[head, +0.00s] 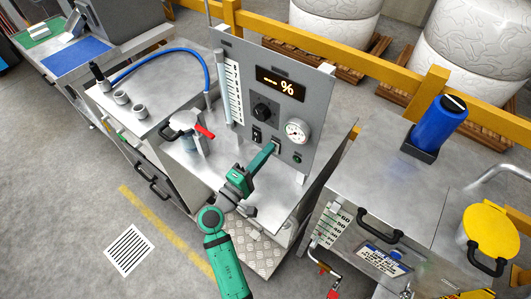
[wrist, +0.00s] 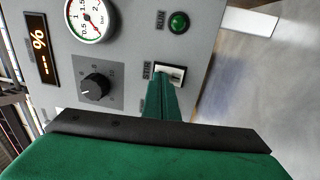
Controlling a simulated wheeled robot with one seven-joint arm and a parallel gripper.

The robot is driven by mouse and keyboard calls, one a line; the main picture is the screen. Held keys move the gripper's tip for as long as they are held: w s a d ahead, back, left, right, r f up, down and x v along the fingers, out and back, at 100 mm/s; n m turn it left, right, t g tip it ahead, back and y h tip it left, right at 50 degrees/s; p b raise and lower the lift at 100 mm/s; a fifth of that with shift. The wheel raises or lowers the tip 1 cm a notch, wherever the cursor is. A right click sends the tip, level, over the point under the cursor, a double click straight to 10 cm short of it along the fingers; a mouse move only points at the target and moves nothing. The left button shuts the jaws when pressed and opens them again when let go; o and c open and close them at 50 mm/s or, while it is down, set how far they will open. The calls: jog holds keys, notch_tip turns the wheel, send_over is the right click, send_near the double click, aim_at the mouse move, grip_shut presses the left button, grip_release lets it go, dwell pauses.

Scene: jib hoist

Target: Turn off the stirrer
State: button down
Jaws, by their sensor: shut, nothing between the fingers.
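The stirrer's rocker switch (wrist: 174,72), labelled STIR, is set in a pale plate on the grey control panel (head: 285,85). My gripper (head: 271,147) is shut and empty, with its green fingers pointing at the panel. In the wrist view the fingertips (wrist: 160,76) overlap the lower left part of the switch. I cannot tell whether they touch it, and its position is partly hidden. In the head view the switch shows only as a pale edge above the fingertips. A green lamp (wrist: 179,22) labelled RUN sits beside it; whether it is lit is unclear.
The panel also carries a black knob (wrist: 95,87), a round gauge (head: 297,130), a lit percent display (head: 280,84) and another black switch (head: 257,134). A red-handled valve (head: 204,131) stands left of my gripper. A blue canister (head: 436,122) stands on the right bench.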

jog(key=r+v, duration=0.3)
jog(key=v, duration=1)
jog(key=shift+s+a, duration=0.3)
jog(key=shift+s, duration=0.15)
